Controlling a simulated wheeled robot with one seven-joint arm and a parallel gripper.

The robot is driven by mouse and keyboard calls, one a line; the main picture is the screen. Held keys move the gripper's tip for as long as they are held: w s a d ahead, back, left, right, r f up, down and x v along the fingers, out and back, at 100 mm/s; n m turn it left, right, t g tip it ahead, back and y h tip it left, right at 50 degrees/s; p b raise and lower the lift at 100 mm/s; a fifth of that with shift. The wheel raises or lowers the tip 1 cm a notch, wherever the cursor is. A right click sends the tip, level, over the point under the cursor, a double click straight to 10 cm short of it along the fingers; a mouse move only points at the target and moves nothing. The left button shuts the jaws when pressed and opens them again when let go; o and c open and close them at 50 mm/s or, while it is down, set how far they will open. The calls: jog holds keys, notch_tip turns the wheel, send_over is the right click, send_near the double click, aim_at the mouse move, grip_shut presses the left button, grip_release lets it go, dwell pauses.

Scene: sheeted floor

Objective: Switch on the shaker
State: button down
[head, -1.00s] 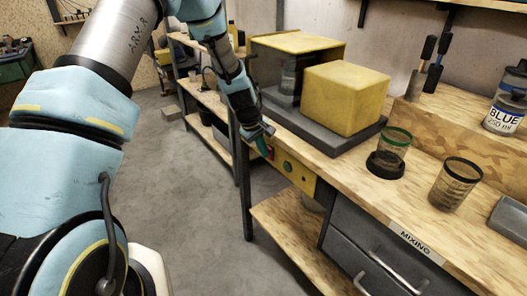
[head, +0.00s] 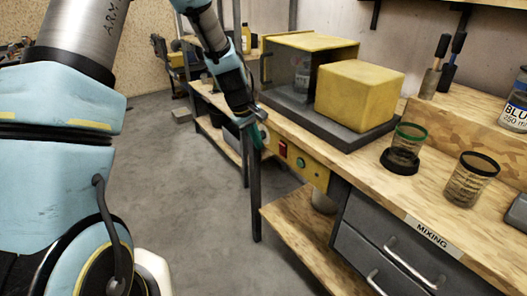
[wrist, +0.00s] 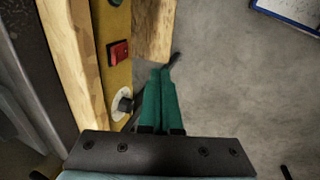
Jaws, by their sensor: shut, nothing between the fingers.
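The shaker's yellow housing (head: 312,42) stands at the back of the bench with a clear front, and a jar (head: 303,72) shows inside. A yellow control panel (head: 317,176) is on the bench's front edge. It carries a red switch (head: 283,150) and a green button (head: 301,162). In the wrist view the red switch (wrist: 118,52) lies up and left of my fingertips, and a dark knob on a pale disc (wrist: 122,103) is just left of the fingers. My gripper (head: 258,150) is shut and empty, left of the panel, its green fingers (wrist: 160,80) apart from the red switch.
A yellow box (head: 358,95) on a grey slab (head: 345,136) stands right of the housing. Two cups, one green-rimmed (head: 408,138) and one dark-rimmed (head: 470,180), stand on the bench. Grey drawers (head: 385,240) sit below. The floor (head: 190,200) left of the bench is clear.

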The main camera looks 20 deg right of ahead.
jog(key=shift+a+v, duration=0.15)
jog(key=shift+v, duration=0.65)
jog(key=shift+a+v, duration=0.2)
jog(key=shift+v, duration=0.55)
jog(key=shift+f, duration=0.1)
jog(key=s+a+r+m+y, duration=0.1)
jog(key=s+a+r, duration=0.1)
jog(key=a, duration=0.8)
jog(key=s+a+r+m+y, duration=0.1)
jog(key=s+a, duration=0.4)
jog(key=a, duration=0.6)
jog(key=s+a+r+m+y, duration=0.1)
jog(key=s+a+r, duration=0.2)
jog(key=a, duration=0.7)
jog(key=shift+s+a+t+y, duration=0.3)
jog(key=shift+s+t, duration=0.1)
jog(key=shift+s, duration=0.1)
